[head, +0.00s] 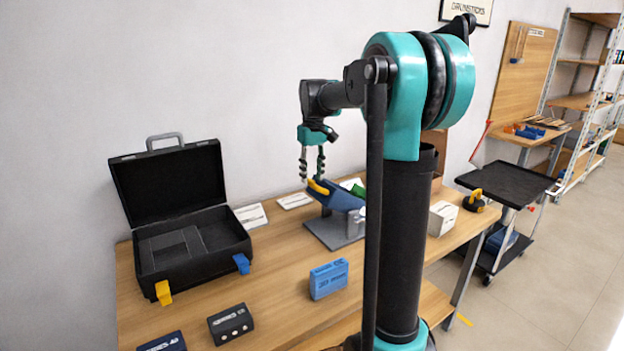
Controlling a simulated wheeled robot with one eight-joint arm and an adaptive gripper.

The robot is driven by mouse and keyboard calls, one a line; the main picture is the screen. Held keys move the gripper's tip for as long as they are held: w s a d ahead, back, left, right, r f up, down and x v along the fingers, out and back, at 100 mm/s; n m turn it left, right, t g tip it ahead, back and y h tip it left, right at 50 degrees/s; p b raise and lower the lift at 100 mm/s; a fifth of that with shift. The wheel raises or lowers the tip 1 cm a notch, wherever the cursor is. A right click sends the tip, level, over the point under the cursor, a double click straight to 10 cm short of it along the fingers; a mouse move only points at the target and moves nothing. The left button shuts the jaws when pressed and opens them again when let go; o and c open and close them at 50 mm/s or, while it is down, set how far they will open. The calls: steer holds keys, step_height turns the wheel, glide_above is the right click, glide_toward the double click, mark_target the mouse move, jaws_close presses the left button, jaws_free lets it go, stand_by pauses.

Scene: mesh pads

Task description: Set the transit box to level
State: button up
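An open black case (190,268) stands at the table's left. Its lid (172,185) is raised, with a grey handle on top; yellow and blue latches hang at its front. A tilted blue body (340,199) with a yellow part (318,187) sits on a grey stand (325,232) at the table's back. No label legibly reads transit box, so I cannot tell which of these it is. My gripper (312,178) points down just above the yellow part, its two fingers apart with nothing seen between them. Whether a fingertip touches the yellow part is unclear. My arm hides the stand's right side.
A blue box (329,279), a dark box (230,324) and a navy box (163,342) lie along the table's front. White cards (250,216) lie near the wall. A white box (442,218) stands at right. The wooden table (285,300) is clear between these. A black cart (505,183) stands beyond.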

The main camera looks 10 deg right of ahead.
steer(key=shift+f, duration=0.9)
jaws_close()
